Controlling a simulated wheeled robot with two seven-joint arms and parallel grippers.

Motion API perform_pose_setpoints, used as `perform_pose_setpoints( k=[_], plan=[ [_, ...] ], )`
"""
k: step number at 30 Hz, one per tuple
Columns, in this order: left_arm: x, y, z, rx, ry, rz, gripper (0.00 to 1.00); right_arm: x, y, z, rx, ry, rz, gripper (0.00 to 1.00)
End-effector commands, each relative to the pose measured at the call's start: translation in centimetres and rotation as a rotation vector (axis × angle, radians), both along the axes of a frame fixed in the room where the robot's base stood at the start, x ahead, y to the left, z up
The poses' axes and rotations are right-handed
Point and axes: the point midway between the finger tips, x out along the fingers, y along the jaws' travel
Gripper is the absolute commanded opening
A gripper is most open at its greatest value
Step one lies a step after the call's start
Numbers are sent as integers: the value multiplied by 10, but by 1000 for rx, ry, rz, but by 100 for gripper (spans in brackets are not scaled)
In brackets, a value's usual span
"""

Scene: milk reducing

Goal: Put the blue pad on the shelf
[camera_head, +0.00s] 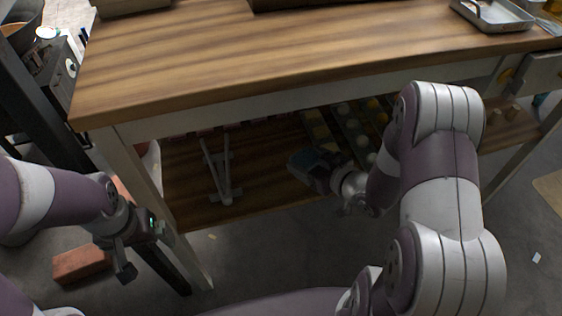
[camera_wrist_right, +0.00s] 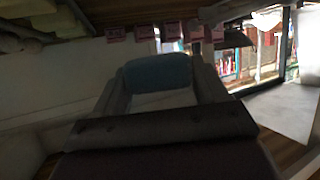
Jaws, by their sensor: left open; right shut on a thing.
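The blue pad (camera_wrist_right: 160,72) is between the fingers of my right gripper (camera_wrist_right: 160,95) in the right wrist view, and the gripper is shut on it. In the head view the pad (camera_head: 301,161) shows small and dark at the tip of the right gripper (camera_head: 312,170), under the tabletop, over the wooden lower shelf (camera_head: 265,182). I cannot tell whether the pad touches the shelf. My left gripper (camera_head: 147,250) is open and empty at the left, beside the table's front leg, away from the shelf.
The wooden tabletop (camera_head: 270,50) overhangs the shelf. A grey metal frame-like object (camera_head: 222,172) lies on the shelf left of the pad. Rows of round items in trays (camera_head: 345,125) are behind it. A red brick (camera_head: 82,264) lies on the floor. A metal tray (camera_head: 492,15) is on top.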

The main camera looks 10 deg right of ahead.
Motion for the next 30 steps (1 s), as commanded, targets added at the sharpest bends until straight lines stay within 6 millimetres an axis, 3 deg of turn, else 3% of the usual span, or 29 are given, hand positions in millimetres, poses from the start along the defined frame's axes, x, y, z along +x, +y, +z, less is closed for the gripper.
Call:
perform_pose_setpoints(
  k=[1, 3, 9, 11, 18, 28, 29, 30],
  plan=[
    [0, 0, -16, 0, 0, 0, 98, 10, 13, -18, 0, 0, 11, 43],
    [0, 0, -26, 0, 1, 0, 98, 25, 26, -29, 0, -1, 8, 43],
    [0, 0, -37, 0, 1, 0, 98, 50, 48, -44, 1, 0, 2, 43],
    [0, 0, -39, 0, 0, 0, 98, 52, 49, -47, 0, 1, 0, 43],
    [0, 0, -65, 0, 1, 0, 98, 52, 49, -87, 1, 1, -2, 43],
    [0, 0, -63, 0, 0, 0, 98, 52, 49, -87, 1, 1, -2, 43],
    [0, 0, -63, 0, 1, 0, 98, 52, 49, -87, 0, 0, -1, 76],
    [0, 0, -62, 0, 1, 0, 98, 52, 49, -86, 0, 0, -1, 89]
  ],
)
